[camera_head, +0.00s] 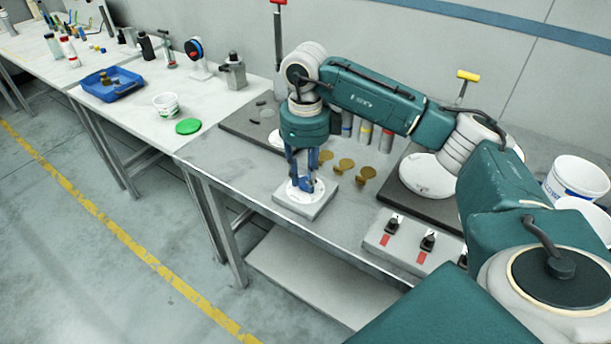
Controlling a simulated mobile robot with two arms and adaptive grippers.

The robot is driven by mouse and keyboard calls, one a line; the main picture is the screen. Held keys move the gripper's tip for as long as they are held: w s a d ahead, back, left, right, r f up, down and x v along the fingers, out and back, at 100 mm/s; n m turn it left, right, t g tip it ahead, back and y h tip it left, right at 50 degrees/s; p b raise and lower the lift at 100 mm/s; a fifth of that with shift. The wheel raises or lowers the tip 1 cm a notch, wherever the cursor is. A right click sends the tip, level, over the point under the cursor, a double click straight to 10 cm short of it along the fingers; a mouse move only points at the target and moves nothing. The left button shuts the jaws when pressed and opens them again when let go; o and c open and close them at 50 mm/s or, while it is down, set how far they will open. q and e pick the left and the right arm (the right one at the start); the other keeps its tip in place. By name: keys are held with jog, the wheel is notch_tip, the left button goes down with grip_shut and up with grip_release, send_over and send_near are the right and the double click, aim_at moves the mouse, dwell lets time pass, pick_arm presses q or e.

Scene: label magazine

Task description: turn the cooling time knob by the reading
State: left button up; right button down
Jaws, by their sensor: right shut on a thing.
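My right gripper (305,184) points down over a grey square block (318,212) with a white round dial (290,193) on top, near the front edge of the grey table. Its blue fingers are shut on the knob at the middle of the dial; the fingers mostly hide the knob, and its pointer and the dial marks are too small to read. A pale control box (378,238) with several black knobs and red labels stands to the right, partly hidden by my arm. Which label says cooling time cannot be read. My left gripper is not in view.
Brass-coloured discs (345,164) lie behind the block. Several small cylinders stand behind my right arm. A white round plate (425,177) on a dark base and white buckets (577,180) are at the right. A blue tray (108,91) and green lid (188,127) lie on the left table.

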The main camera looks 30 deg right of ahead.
aim_at(306, 180)
dwell(0.3)
jog(key=c, duration=1.4)
grip_release()
notch_tip(306, 180, up, 12)
